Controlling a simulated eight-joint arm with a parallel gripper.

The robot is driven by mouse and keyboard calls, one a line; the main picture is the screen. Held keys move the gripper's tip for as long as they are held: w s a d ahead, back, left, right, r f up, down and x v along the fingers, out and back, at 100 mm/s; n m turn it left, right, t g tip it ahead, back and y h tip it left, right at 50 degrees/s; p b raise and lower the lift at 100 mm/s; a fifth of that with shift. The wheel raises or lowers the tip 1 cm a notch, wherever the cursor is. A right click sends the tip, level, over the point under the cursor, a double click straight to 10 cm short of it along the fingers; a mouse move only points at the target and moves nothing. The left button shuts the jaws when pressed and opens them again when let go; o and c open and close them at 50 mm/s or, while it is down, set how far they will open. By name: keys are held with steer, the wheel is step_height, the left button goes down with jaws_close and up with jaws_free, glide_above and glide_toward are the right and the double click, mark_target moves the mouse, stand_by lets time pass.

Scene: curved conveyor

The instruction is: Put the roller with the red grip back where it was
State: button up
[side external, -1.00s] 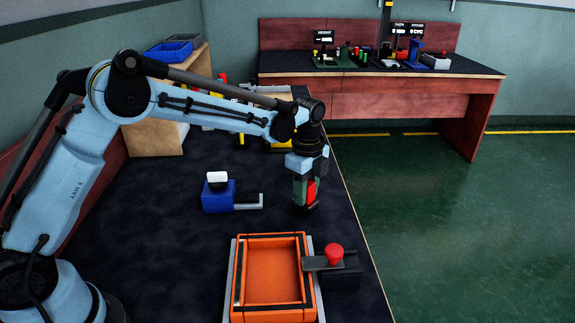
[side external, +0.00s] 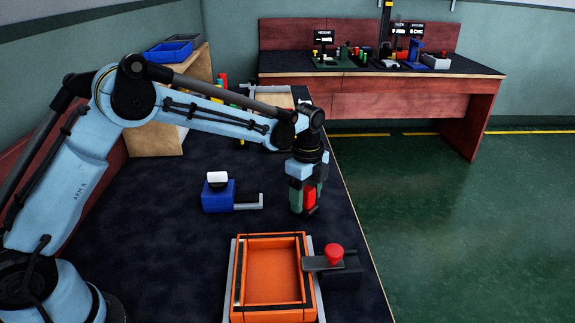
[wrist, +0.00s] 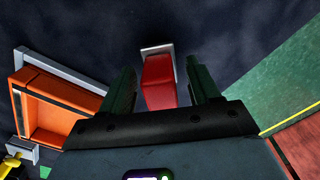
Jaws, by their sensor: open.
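A red grip (side external: 309,196), apparently the roller's, is at my gripper (side external: 304,211) near the right edge of the dark table. The gripper points down, with its dark green fingers either side of the red piece. In the wrist view the red grip (wrist: 160,82) lies between the two open fingers (wrist: 162,80), with a pale grey end piece (wrist: 157,49) beyond it. A gap shows between the grip and the right finger; contact on the left is unclear. The grip's lower end is partly hidden in the side view.
An orange tray (side external: 237,285) stands at the front, beside a dark fixture (side external: 345,275) with a red knob (side external: 334,250). A blue block (side external: 216,197) with a white top and grey bar stands left of my gripper. Dark tabletop is clear between them.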

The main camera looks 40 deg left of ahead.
step_height(320, 180, up, 12)
steer(key=shift+f, duration=0.25)
steer(key=s+a+r+n+t, duration=0.2)
steer(key=s+n, duration=0.3)
steer(key=s+a+r+n+t, duration=0.2)
steer(key=s+r+n, duration=0.15)
steer(key=s, duration=0.25)
steer(key=s+a+f+n+t, duration=0.1)
steer(key=s+f+n+t, duration=0.2)
steer(key=s+f+n, duration=0.3)
steer(key=s+n, duration=0.3)
steer(key=s, duration=0.1)
steer(key=shift+a, duration=0.35)
